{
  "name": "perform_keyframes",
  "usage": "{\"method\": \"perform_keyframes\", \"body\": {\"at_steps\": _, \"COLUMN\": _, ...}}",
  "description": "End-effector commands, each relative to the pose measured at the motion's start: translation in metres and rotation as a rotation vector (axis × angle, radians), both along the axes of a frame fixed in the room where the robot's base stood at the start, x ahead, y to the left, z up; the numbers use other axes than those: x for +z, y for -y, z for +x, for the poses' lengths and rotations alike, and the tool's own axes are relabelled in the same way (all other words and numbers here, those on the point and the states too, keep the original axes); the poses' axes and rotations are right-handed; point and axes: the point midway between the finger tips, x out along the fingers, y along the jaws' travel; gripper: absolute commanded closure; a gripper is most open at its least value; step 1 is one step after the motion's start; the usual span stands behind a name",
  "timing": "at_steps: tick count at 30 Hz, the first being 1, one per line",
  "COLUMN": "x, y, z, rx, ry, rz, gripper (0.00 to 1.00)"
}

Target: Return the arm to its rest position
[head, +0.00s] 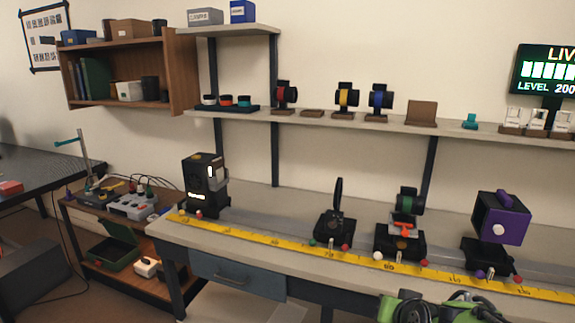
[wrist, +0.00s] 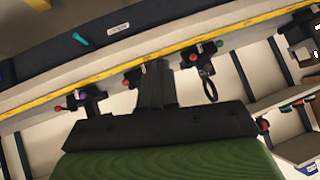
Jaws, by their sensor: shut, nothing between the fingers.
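My gripper (wrist: 157,80) shows in the wrist view, its dark fingers together with nothing between them. The bench with its yellow scale is beyond the fingers in that view. In the head view, green and black parts of my arm (head: 430,309) show at the bottom edge, in front of the bench; the fingertips cannot be made out there.
The bench carries a yellow scale (head: 287,243), a black lamp box (head: 205,184), a round lens on a stand (head: 338,204), a green-ringed holder (head: 410,201) and a purple box (head: 500,218). A shelf (head: 310,117) with lenses is above. A cart with instruments (head: 130,206) stands left.

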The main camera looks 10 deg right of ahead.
Motion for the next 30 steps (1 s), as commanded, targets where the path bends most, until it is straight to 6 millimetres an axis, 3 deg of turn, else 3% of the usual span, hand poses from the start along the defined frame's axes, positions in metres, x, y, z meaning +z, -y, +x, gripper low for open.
{"method": "perform_keyframes", "body": {"at_steps": 1, "x": 0.016, "y": -0.027, "z": -0.019, "rx": 0.068, "ry": -0.037, "rz": -0.036, "gripper": 1.0}}
{"method": "perform_keyframes", "body": {"at_steps": 3, "x": 0.028, "y": -0.056, "z": -0.05, "rx": 0.147, "ry": -0.106, "rz": -0.075, "gripper": 1.0}}
{"method": "perform_keyframes", "body": {"at_steps": 6, "x": 0.038, "y": -0.084, "z": -0.095, "rx": 0.231, "ry": -0.184, "rz": -0.112, "gripper": 1.0}}
{"method": "perform_keyframes", "body": {"at_steps": 10, "x": 0.043, "y": -0.105, "z": -0.146, "rx": 0.315, "ry": -0.259, "rz": -0.141, "gripper": 1.0}}
{"method": "perform_keyframes", "body": {"at_steps": 16, "x": 0.041, "y": -0.12, "z": -0.219, "rx": 0.428, "ry": -0.351, "rz": -0.161, "gripper": 1.0}}
{"method": "perform_keyframes", "body": {"at_steps": 30, "x": 0.173, "y": -0.119, "z": -0.213, "rx": 0.413, "ry": -0.356, "rz": -0.157, "gripper": 1.0}}
